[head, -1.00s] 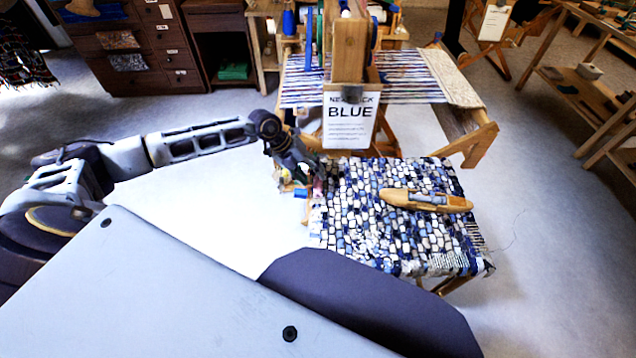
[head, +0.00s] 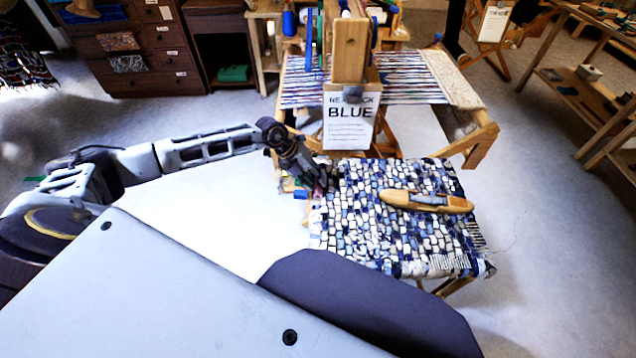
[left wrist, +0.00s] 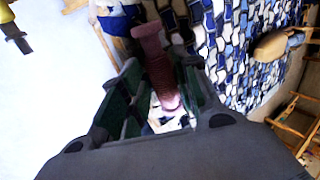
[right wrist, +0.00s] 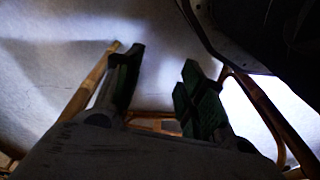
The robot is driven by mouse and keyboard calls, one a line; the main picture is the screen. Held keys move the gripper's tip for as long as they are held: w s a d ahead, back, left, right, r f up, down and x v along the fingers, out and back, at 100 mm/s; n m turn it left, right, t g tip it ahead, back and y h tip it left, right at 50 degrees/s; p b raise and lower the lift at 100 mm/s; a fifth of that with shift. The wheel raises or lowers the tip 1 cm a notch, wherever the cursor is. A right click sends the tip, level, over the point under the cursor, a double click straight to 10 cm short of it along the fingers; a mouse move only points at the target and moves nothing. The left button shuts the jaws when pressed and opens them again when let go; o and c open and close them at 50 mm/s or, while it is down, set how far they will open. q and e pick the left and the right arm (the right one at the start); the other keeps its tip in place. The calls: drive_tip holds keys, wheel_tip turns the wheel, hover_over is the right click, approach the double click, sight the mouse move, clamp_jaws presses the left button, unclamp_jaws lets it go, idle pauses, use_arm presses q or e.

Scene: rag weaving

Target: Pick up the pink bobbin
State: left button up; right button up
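The pink bobbin (left wrist: 158,68) stands out in the left wrist view, between the two fingers of my left gripper (left wrist: 158,75). The fingers are apart, with some space showing beside the bobbin, so it does not look gripped. In the head view my left gripper (head: 312,180) is at the left edge of the woven bench top and mostly hides the bobbin. My right gripper (right wrist: 160,65) is open and empty in the right wrist view, over bare floor and wooden bars. It is not in the head view.
The blue-and-white woven bench top (head: 385,235) carries a wooden shuttle (head: 425,201). A blue spool (head: 301,194) lies beside my left gripper. Behind stands a loom with a striped warp (head: 415,80) and a sign reading BLUE (head: 350,122). Open floor lies to the right.

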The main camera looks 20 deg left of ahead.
sight(314, 181)
use_arm(q)
drive_tip(key=c, duration=0.4)
use_arm(e)
drive_tip(key=shift+w+r, duration=0.1)
drive_tip(key=shift+r, duration=0.1)
use_arm(q)
drive_tip(key=shift+r, duration=0.1)
use_arm(e)
drive_tip(key=shift+w, duration=0.1)
use_arm(q)
drive_tip(key=shift+r, duration=0.5)
drive_tip(key=shift+r+p, duration=0.9)
drive_tip(key=shift+r, duration=3.5)
use_arm(e)
drive_tip(key=shift+s+d+f, duration=0.1)
drive_tip(key=shift+d+f, duration=0.1)
drive_tip(key=shift+f, duration=0.75)
drive_tip(key=shift+s+d+f, duration=0.1)
drive_tip(key=shift+d+f, duration=0.1)
drive_tip(key=shift+f, duration=0.7)
drive_tip(key=shift+s+d+f, duration=0.1)
drive_tip(key=shift+d+f, duration=0.1)
drive_tip(key=shift+f, duration=0.75)
